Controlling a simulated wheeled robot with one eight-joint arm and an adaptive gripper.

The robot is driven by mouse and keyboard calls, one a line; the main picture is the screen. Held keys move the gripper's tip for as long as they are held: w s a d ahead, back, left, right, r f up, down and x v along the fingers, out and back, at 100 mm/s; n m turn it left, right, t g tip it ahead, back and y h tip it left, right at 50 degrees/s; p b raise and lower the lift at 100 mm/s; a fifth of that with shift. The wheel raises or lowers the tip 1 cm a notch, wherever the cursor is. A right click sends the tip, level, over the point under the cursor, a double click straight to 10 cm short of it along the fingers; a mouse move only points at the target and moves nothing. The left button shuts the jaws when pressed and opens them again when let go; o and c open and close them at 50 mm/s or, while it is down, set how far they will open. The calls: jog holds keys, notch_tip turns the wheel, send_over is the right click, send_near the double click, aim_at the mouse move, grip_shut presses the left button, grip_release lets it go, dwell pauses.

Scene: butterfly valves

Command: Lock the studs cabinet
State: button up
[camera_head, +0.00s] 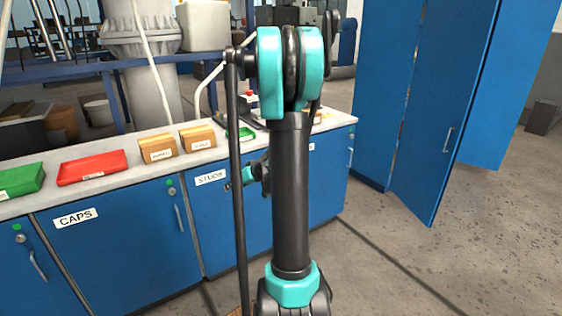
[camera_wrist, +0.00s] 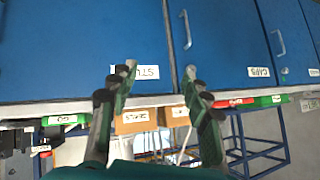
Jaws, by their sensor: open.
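The studs cabinet (camera_head: 220,225) is a blue door under the workbench with a white STUDS label (camera_head: 211,177). It looks closed. In the wrist view, which is upside down, its door (camera_wrist: 80,40) fills the upper left. My gripper (camera_head: 252,174) is in front of this door, partly hidden behind my arm. In the wrist view my gripper (camera_wrist: 160,70) is open and empty, with one finger overlapping the STUDS label (camera_wrist: 146,73). I cannot tell whether it touches the door. The studs cabinet's lock and handle are not visible; my arm covers that side in the head view.
The CAPS cabinet (camera_head: 115,250) adjoins on the left, with a handle (camera_head: 180,219), lock and green mark. Red (camera_head: 92,167) and green trays and cardboard boxes (camera_head: 158,148) stand on the bench. A tall blue cabinet's open door (camera_head: 445,110) projects at the right. The floor between is clear.

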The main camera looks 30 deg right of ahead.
jog(key=w+d+f+t, duration=0.1)
jog(key=w+d+t, duration=0.1)
jog(key=w+d, duration=0.65)
jog(key=w+d+f+t+h, duration=0.1)
jog(key=d+f+t, duration=0.35)
jog(key=d, duration=0.85)
jog(key=w+d+f+t+h, duration=0.25)
jog(key=d+f, duration=0.25)
jog(key=d, duration=0.9)
jog(key=shift+y, duration=0.45)
jog(key=w, duration=0.5)
jog(key=w+a, duration=0.1)
jog(key=w, duration=0.5)
jog(key=w+a, duration=0.1)
jog(key=w, duration=0.4)
jog(key=shift+w+r, duration=0.15)
jog(key=shift+r, duration=0.1)
jog(key=shift+c, duration=0.6)
grip_shut()
